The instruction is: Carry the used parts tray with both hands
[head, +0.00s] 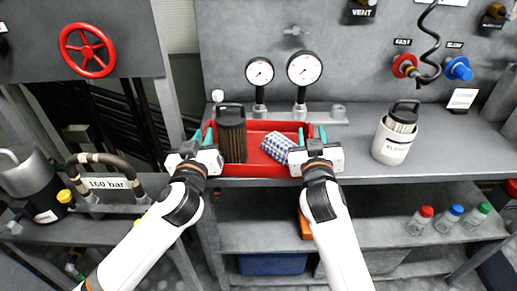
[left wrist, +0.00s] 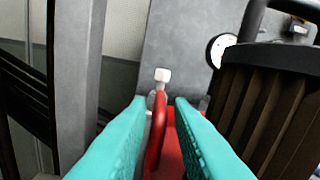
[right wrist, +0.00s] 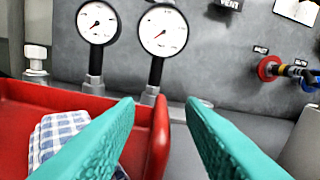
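The red used parts tray (head: 267,172) rests on the grey bench. It holds a dark pleated filter (head: 232,137) standing at its left and a blue-and-white checked cloth (head: 277,147) at its right. My left gripper (head: 203,136) is at the tray's left end; in the left wrist view its fingers (left wrist: 161,102) stand on either side of the red rim (left wrist: 157,140), with a gap showing. My right gripper (head: 311,135) is at the right end; in the right wrist view its open fingers (right wrist: 160,102) straddle the red end wall (right wrist: 160,138), apart from it.
Two gauges (head: 304,68) stand behind the tray. A white canister (head: 395,135) stands to its right on the bench. A 160 bar unit (head: 108,184) stands at the left.

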